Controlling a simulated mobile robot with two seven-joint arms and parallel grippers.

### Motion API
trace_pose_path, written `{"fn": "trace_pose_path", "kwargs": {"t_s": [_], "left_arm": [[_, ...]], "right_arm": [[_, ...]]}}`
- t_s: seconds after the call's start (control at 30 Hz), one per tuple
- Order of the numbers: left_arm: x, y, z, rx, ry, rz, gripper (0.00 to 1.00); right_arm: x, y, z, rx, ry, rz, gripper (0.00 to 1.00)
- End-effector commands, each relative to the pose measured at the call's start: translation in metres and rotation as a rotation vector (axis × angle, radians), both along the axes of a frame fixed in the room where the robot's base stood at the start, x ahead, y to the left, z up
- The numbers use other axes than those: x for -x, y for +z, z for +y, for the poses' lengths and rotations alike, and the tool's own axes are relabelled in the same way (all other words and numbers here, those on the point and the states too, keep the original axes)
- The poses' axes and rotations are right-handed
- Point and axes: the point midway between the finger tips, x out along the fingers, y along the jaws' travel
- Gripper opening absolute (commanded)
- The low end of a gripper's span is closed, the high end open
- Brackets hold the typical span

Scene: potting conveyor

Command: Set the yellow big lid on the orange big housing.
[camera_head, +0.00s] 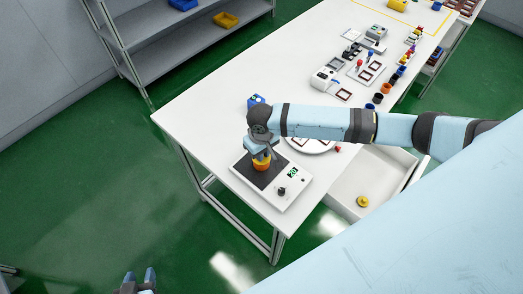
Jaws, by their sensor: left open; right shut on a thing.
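The orange big housing (261,167) stands on the dark plate of the scale, under my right gripper (262,154). My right gripper points down and is shut on what looks like the yellow big lid, right at the top of the housing. The fingers and wrist hide most of the lid, and I cannot tell whether it sits flush on the housing. My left gripper (138,281) is open and empty at the bottom edge, over the green floor, well away from the table.
The white scale (291,199) sits at the table's near corner. A blue object (256,100) and a white round plate (318,146) are close to my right arm. A yellow round piece (362,201) lies in the open drawer (345,188). Several fixtures fill the far table.

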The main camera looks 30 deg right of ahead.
Motion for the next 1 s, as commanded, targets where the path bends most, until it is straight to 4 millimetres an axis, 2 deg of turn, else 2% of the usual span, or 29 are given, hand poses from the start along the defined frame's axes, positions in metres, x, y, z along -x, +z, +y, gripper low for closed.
{"fn": "trace_pose_path", "kwargs": {"t_s": [1.0], "left_arm": [[0.0006, 0.0065, 0.0, 0.0, 0.0, 0.001, 0.43]], "right_arm": [[0.0002, -0.0064, -0.0001, 0.0, 0.001, 0.0, 0.0]]}}
